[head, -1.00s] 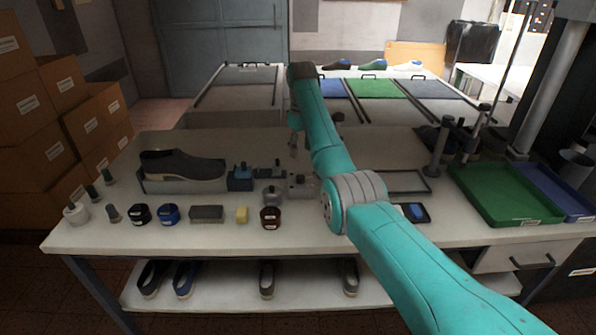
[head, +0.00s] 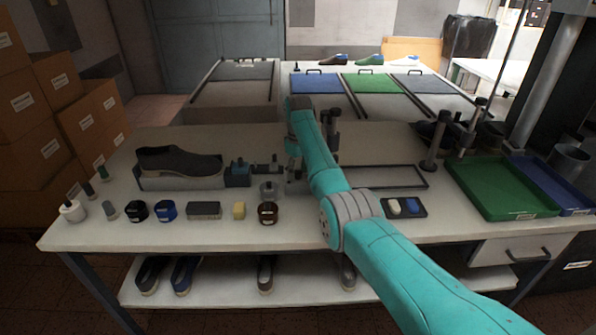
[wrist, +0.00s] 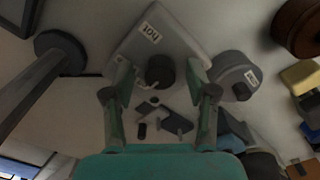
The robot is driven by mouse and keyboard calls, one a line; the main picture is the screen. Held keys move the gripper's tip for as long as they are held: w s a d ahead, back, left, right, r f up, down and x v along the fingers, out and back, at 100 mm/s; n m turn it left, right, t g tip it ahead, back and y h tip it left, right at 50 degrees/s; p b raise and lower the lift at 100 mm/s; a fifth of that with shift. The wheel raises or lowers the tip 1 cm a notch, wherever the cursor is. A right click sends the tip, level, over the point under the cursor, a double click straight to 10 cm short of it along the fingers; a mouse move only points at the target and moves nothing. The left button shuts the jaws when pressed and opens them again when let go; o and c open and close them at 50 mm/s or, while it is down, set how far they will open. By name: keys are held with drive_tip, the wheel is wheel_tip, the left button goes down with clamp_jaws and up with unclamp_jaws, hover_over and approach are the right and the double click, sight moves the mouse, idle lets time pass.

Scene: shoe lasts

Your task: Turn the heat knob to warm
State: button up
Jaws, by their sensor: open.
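In the wrist view a grey box (wrist: 178,32) carries a label reading "hot", seen upside down. A dark round knob (wrist: 160,68) stands on the box, with a small pale piece beside it. My gripper (wrist: 159,74) is open, with one teal finger on each side of the knob. Contact between fingers and knob cannot be told. In the head view my gripper (head: 292,158) points down above the bench, and the box is mostly hidden behind it and my arm. Any "warm" mark cannot be seen.
A grey lidded jar (wrist: 233,78) stands close beside the box. A dark post (wrist: 60,55) rises on the other side. In the head view a shoe on a last (head: 180,162) is at left, and a green tray (head: 500,190) is at right.

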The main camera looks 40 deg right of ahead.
drive_tip(key=shift+c, duration=0.2)
clamp_jaws()
drive_tip(key=m, duration=0.5)
drive_tip(key=shift+m, duration=0.4)
drive_tip(key=m, duration=0.6)
drive_tip(key=shift+a, duration=0.1)
idle(0.5)
drive_tip(key=shift+o, duration=0.2)
unclamp_jaws()
